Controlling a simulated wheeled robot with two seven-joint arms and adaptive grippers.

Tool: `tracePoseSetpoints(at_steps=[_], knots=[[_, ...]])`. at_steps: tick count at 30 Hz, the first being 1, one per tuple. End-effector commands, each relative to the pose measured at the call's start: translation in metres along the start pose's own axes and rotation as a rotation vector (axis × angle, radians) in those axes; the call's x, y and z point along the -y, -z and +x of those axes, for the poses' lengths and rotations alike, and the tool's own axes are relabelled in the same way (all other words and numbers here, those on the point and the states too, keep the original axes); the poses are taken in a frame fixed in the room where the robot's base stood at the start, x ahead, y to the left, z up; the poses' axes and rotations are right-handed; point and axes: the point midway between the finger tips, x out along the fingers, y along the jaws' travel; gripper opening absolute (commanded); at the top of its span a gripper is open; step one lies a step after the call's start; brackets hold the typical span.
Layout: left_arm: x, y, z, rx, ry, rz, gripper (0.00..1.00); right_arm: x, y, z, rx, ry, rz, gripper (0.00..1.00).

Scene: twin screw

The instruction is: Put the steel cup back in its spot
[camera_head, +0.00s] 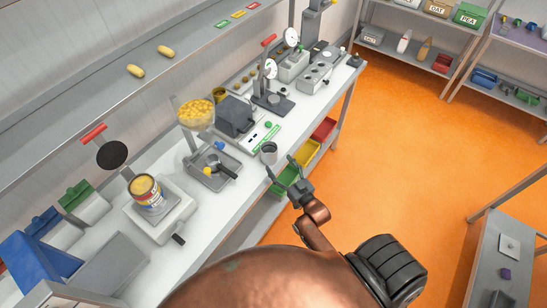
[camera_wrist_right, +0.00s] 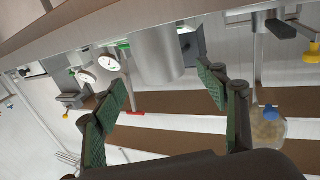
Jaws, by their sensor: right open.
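The steel cup (camera_head: 268,153) stands upright at the front edge of the white workbench, beside a green-and-white card. My right gripper (camera_head: 282,166) is open and empty, just in front of the cup, with its fingertips pointing at it. In the right wrist view the cup (camera_wrist_right: 157,52) appears beyond and between the two spread green-padded fingers (camera_wrist_right: 164,82); they do not close on it. A marked spot for the cup cannot be made out. My left gripper is not in view.
Left of the cup is a grey tray (camera_head: 196,178) with a dark-handled tool. Behind stand a bowl of yellow pieces (camera_head: 196,113) and a dark grey box (camera_head: 236,117). A gauge press (camera_head: 272,98) stands further right. Coloured bins (camera_head: 306,152) hang below the bench edge.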

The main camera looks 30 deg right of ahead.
Motion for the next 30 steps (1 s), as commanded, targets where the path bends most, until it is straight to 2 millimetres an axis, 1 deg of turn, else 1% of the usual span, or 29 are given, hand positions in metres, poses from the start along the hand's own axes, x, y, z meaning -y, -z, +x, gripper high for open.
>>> tracePoseSetpoints(at_steps=[1,3,6,9,30], knots=[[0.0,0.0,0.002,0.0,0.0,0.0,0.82,0.0,-0.001,-0.01,0.001,0.0,-0.001,0.66],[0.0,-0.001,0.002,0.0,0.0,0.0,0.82,0.0,-0.001,-0.019,0.0,0.0,0.0,0.66],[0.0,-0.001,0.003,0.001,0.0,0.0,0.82,0.0,0.0,-0.029,-0.001,0.0,0.0,0.66],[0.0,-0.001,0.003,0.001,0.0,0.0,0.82,0.0,0.001,-0.033,-0.002,0.0,0.0,0.66],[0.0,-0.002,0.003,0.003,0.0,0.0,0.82,0.0,0.001,-0.034,-0.002,0.0,0.0,0.66]])
